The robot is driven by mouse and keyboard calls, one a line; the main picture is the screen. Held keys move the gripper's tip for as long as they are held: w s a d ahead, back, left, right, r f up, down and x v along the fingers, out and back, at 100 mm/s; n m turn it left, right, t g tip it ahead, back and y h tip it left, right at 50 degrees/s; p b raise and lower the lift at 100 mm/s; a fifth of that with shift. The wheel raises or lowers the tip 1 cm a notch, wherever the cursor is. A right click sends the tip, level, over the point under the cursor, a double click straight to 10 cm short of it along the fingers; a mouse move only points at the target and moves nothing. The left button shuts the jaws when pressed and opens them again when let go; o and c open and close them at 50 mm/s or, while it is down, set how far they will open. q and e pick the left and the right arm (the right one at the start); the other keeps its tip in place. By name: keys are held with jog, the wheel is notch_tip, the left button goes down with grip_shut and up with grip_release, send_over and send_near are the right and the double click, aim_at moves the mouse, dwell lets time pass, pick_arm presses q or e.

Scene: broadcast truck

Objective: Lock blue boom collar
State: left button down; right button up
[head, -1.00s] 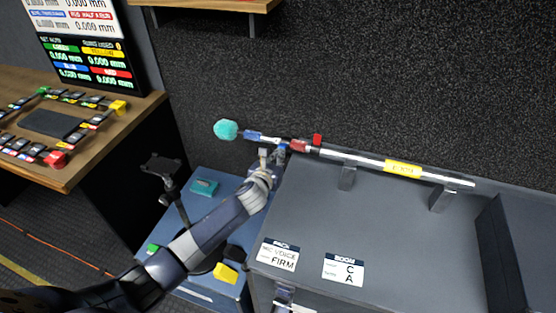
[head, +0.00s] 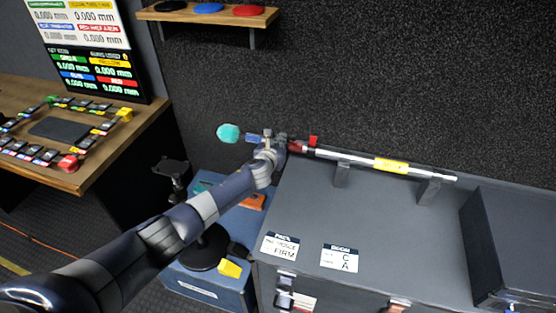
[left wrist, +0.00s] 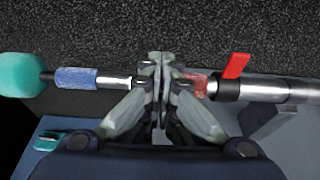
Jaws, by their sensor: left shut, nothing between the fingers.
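The boom pole (head: 340,156) lies across a grey case, with a teal fuzzy tip (head: 228,133) at its left end. The blue collar (head: 252,138) is near that tip; it also shows in the left wrist view (left wrist: 76,78). A red collar (left wrist: 195,83) and a red lever (left wrist: 235,66) are farther right along the pole. My left gripper (left wrist: 160,60) is shut and empty, with its fingertips over the pole between the blue and red collars, right of the blue one. Contact with the pole cannot be told. My right gripper is out of view.
Brackets (head: 342,175) hold the pole above the grey case top (head: 320,205). A blue case (head: 215,280) with a dark stand (head: 203,250) is at lower left. A shelf (head: 180,14) with discs is above; a control desk (head: 85,178) is at left.

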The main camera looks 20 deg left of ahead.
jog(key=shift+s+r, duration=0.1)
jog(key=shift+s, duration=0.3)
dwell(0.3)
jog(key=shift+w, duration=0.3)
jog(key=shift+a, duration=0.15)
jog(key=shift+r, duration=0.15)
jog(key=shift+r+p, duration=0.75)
jog(key=shift+p, duration=0.2)
